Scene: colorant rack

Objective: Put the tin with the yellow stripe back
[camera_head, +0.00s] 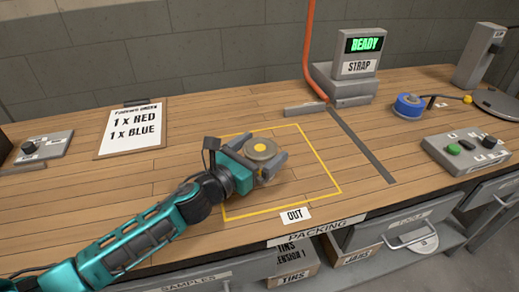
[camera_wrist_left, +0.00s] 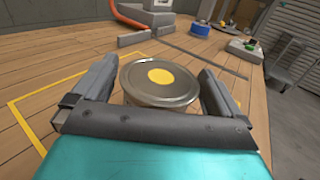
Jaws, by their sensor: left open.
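A round grey metal tin (camera_head: 261,147) with a yellow disc on its lid stands inside the yellow-outlined OUT area on the wooden bench. It also shows upright in the left wrist view (camera_wrist_left: 137,78); its side is mostly hidden, so I cannot see a stripe. My left gripper (camera_head: 263,158) is open, with one finger on each side of the tin. In the left wrist view the left gripper (camera_wrist_left: 158,88) has visible gaps between its fingers and the lid. My right gripper is not in view.
The yellow outline (camera_head: 318,164) has free room right of the tin. A white order sheet (camera_head: 133,128) reads 1 x RED, 1 x BLUE. The STRAP machine (camera_head: 352,75) shows READY. A blue tape roll (camera_head: 409,105) and a button box (camera_head: 468,150) stand right. Labelled drawers and boxes (camera_head: 293,262) are below.

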